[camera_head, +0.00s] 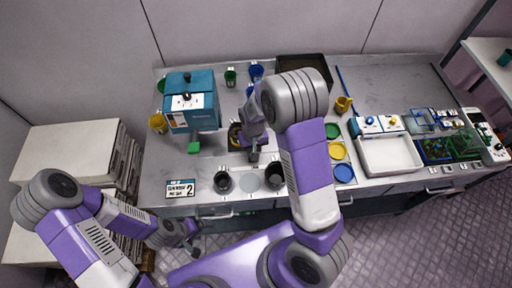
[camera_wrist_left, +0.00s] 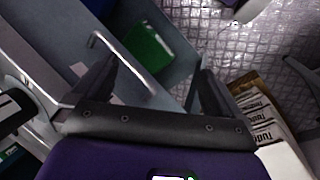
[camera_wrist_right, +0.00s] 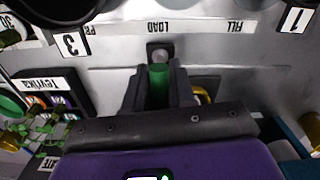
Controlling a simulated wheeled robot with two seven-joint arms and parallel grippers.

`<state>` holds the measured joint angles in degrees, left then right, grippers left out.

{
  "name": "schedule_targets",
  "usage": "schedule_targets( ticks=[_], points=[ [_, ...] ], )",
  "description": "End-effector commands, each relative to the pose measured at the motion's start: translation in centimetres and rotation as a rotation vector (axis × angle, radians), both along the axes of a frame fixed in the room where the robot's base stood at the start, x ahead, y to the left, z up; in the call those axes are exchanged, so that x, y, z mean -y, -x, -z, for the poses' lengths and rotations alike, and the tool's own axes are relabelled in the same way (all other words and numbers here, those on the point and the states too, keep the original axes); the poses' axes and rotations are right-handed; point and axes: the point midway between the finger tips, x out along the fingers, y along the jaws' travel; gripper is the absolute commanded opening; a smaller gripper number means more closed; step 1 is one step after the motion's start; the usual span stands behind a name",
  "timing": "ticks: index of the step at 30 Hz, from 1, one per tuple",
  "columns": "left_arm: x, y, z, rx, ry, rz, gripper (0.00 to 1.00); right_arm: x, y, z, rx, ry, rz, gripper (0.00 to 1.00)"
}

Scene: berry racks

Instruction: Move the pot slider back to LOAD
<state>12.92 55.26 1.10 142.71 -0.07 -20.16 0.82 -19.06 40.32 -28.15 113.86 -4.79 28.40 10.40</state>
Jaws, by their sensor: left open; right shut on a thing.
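My right gripper (camera_head: 253,153) points down at the front of the table, behind the row of dark pots. In the right wrist view it (camera_wrist_right: 158,85) is shut on a green upright piece (camera_wrist_right: 158,78), which appears to be the slider's handle. A dark square with a grey round knob (camera_wrist_right: 160,52) shows just beyond the fingertips. The printed word LOAD (camera_wrist_right: 180,27), upside down, is near this knob. FILL (camera_wrist_right: 236,27) is to its right in that view. My left gripper (camera_head: 185,240) is open and empty, low in front of the table; its fingers also show in the left wrist view (camera_wrist_left: 152,90).
Dark pots (camera_head: 222,182) (camera_head: 275,175) stand at the front edge with a grey disc (camera_head: 248,181) between them. A white tray (camera_head: 390,155) is at the right.

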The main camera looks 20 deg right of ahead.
Motion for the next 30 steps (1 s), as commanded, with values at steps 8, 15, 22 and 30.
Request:
schedule_targets(
  ticks=[8, 15, 22, 30],
  points=[
    [0.1, 0.0, 0.0, 0.001, 0.001, 0.001, 1.00, 0.0, 0.0, -0.1, 0.003, -0.001, -0.004, 0.26],
    [0.0, 0.0, 0.0, 0.001, 0.001, 0.001, 1.00, 0.0, -0.1, 0.0, 0.002, -0.001, -0.003, 0.44],
    [0.0, 0.0, -0.1, 0.001, 0.001, 0.001, 1.00, 0.0, -0.1, -0.5, 0.003, -0.001, -0.001, 0.44],
    [0.0, 0.0, -0.5, 0.001, 0.001, 0.001, 1.00, -0.1, -0.2, -4.8, 0.007, -0.002, -0.003, 0.44]
  ],
)
